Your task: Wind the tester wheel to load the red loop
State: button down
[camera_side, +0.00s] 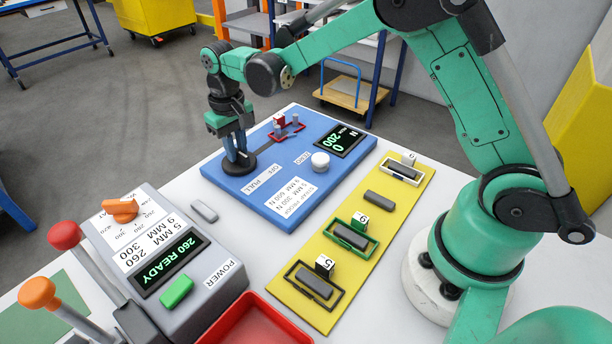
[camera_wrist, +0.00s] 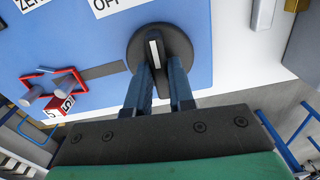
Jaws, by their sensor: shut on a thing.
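The blue tester (camera_side: 222,176) stands on the white table. Its round black wheel (camera_side: 249,166) is at its left edge and also shows in the wrist view (camera_wrist: 183,50). My gripper (camera_side: 238,153) is above the wheel, shut on the wheel's raised black bar, which has a white stripe (camera_wrist: 154,49). The red loop (camera_side: 298,128) sits around two grey pegs on the tester, with a small red-and-white tag on it; it also shows in the wrist view (camera_wrist: 76,83). The tester's display (camera_side: 341,140) shows a green 0 and a 200. My fingers hide part of the bar.
A yellow board (camera_side: 374,218) holds white, green and black loops around dark blocks; one dark block there has no loop. A grey machine (camera_side: 190,262) reads "260 READY". Red and orange levers stand at left, and a red tray (camera_side: 258,324) is in front.

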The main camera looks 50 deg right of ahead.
aim_at(238, 151)
dwell(0.4)
jog(key=c, duration=0.8)
grip_release()
jog(key=shift+o, duration=0.2)
jog(key=shift+r, duration=2.85)
jog(key=shift+s+r, duration=0.15)
jog(key=shift+r, duration=0.05)
jog(key=s+d+r+t, duration=0.1)
jog(key=s+r+t, duration=0.1)
jog(key=s, duration=0.5)
jog(key=s+d+r+t, duration=0.1)
jog(key=s+t, duration=0.4)
jog(key=s, duration=0.2)
jog(key=shift+s+d+r+n, duration=0.25)
jog(key=shift+r+n, duration=0.15)
